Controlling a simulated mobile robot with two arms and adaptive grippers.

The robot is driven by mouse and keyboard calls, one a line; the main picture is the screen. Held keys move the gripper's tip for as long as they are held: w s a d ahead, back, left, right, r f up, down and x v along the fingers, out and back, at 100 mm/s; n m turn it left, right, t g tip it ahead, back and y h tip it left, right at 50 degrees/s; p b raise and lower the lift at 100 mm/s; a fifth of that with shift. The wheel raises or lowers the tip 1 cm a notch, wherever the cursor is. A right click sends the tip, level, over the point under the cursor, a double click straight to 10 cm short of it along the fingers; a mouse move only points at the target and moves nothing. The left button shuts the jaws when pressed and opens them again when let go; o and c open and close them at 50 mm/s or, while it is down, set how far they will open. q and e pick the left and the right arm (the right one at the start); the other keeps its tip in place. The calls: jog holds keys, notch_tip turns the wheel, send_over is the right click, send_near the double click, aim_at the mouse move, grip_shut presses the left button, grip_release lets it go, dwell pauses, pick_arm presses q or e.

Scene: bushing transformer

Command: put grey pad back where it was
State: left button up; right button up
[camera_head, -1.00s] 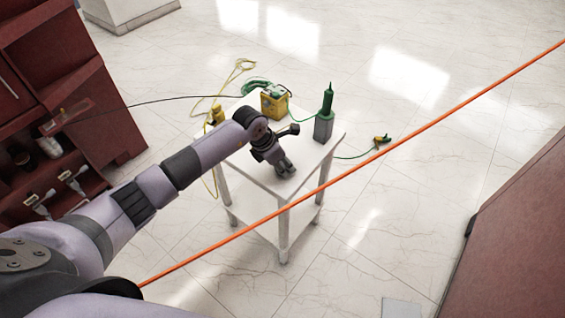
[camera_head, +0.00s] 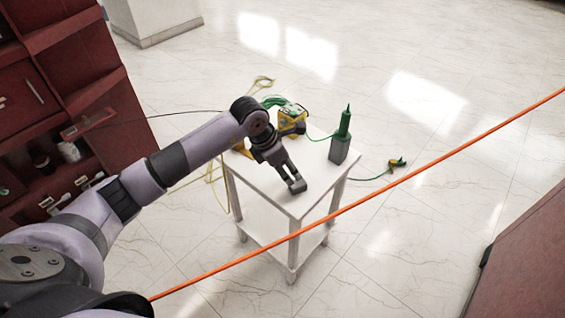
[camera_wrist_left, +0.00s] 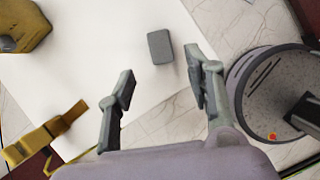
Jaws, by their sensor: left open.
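The grey pad (camera_wrist_left: 160,47) is a small dark grey block lying on the white table in the left wrist view, near the table edge. It lies beyond my left fingertips and roughly in line with the gap between them. My left gripper (camera_wrist_left: 160,88) is open and empty. In the head view the left gripper (camera_head: 288,173) reaches down over the front part of the white table (camera_head: 268,184). The pad (camera_head: 298,187) shows there right by the fingertips; whether they touch it is unclear in that view. My right gripper is not in view.
A yellow box (camera_head: 292,121) and a grey block with a green pointed bushing (camera_head: 342,140) stand on the table. A yellow clamp (camera_wrist_left: 45,135) lies left of the gripper. An orange line (camera_head: 400,177) crosses before the table. A red cabinet (camera_head: 100,110) stands left.

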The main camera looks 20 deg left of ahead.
pick_arm(q)
jog(key=shift+v, duration=1.7)
